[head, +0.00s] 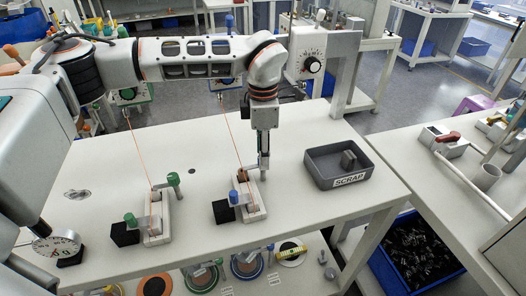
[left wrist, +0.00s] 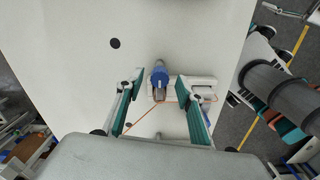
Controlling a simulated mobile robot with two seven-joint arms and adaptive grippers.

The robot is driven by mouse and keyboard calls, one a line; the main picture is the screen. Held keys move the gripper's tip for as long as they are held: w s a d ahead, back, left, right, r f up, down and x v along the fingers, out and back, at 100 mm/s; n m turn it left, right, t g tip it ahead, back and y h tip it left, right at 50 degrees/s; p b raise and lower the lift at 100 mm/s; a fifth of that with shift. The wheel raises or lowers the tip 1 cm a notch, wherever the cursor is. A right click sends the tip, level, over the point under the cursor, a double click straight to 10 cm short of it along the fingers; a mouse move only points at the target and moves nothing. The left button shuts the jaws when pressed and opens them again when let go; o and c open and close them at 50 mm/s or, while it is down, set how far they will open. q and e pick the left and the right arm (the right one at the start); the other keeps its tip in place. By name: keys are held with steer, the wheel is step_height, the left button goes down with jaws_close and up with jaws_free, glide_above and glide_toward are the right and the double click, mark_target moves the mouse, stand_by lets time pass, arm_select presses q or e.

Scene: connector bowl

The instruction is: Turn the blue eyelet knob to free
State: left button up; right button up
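In the left wrist view a blue knob (left wrist: 160,78) with a grey stem lies between the fingers of my left gripper (left wrist: 160,80). The fingers stand apart, one on each side, with visible gaps to the knob. In the head view my left gripper (head: 263,174) points down at the back of the right-hand light fixture (head: 254,213) and hides what is there. Another blue knob (head: 233,198) shows at this fixture's front left, beside a black block (head: 223,211). A thin orange cord (head: 233,140) runs down to the fixture. My right gripper is not in view.
A similar fixture (head: 154,232) with green knobs (head: 173,179) stands to the left, with its own orange cord. A grey tray marked SCRAP (head: 348,182) holds a dark piece at the right. The table (head: 300,225) between fixture and tray is clear.

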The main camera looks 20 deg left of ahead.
arm_select(q)
steer(key=shift+f, duration=0.2)
jaws_close()
